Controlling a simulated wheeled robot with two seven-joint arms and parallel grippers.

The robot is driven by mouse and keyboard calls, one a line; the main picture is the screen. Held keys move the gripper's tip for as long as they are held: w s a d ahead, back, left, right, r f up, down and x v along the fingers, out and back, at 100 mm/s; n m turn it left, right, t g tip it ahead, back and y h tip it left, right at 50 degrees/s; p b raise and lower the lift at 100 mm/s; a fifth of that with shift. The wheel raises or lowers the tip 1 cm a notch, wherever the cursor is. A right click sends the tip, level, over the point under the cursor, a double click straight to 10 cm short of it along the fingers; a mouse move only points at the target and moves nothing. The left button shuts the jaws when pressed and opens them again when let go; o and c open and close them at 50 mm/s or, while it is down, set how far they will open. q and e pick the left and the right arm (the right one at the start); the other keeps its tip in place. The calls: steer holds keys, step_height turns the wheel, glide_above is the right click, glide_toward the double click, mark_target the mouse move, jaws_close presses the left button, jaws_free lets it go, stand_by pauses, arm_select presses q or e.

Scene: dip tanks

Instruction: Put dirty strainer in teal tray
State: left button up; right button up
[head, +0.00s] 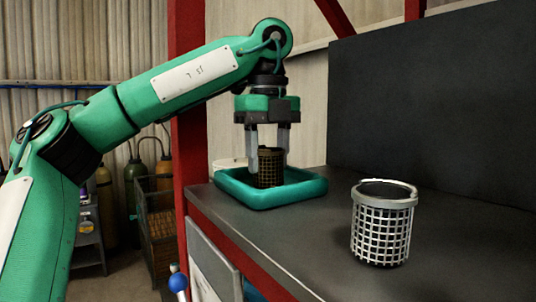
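The dirty strainer (270,168), a dark brownish-yellow mesh basket, stands upright inside the rim of the teal tray (265,200) in the head view. The tray sits on the dark bench near its left edge. My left gripper (268,158) points straight down over the tray, with its two grey fingers on either side of the strainer's upper part. The fingers look shut on it, with no clear gap. The strainer's base is hidden by the tray's front rim, so I cannot tell whether it touches the tray floor. My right gripper is out of view.
A clean silver mesh strainer (382,225) stands on the bench at the right front. A pale round rim (229,163) shows behind the tray. A dark panel (430,105) backs the bench, and a red post (188,110) rises at its left. The bench between tray and silver strainer is clear.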

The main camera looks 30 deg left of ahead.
arm_select(q)
steer(key=o, duration=0.4)
steer(key=shift+c, duration=0.2)
steer(key=shift+o, duration=0.2)
steer(key=shift+w+a+f, duration=0.1)
step_height(320, 180, up, 12)
steer(key=p, duration=0.4)
steer(key=shift+r, duration=0.25)
steer(key=shift+f, duration=0.1)
